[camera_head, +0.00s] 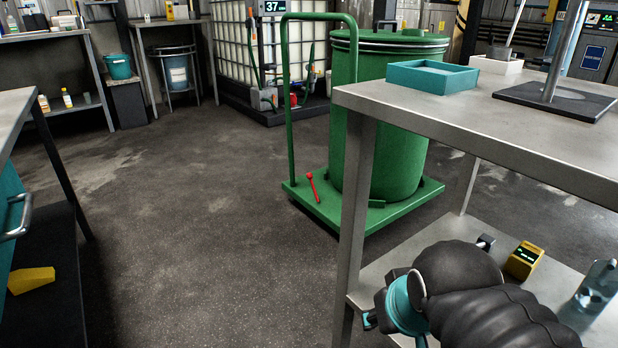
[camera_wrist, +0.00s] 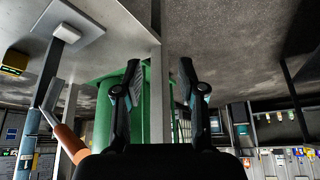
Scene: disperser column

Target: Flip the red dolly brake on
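The red brake lever (camera_head: 313,187) stands at the front left of the green dolly (camera_head: 350,225). It is a thin stick with a round knob, tilted up and to the left. A large green drum (camera_head: 390,120) stands on the dolly. The lever is not visible in the wrist view.
The steel table (camera_head: 480,120) stands between my arm and the drum, with a teal tray (camera_head: 432,77) on top. Its lower shelf holds a yellow device (camera_head: 523,260) and a clear bottle (camera_head: 597,285). The floor (camera_head: 210,220) left of the dolly is clear.

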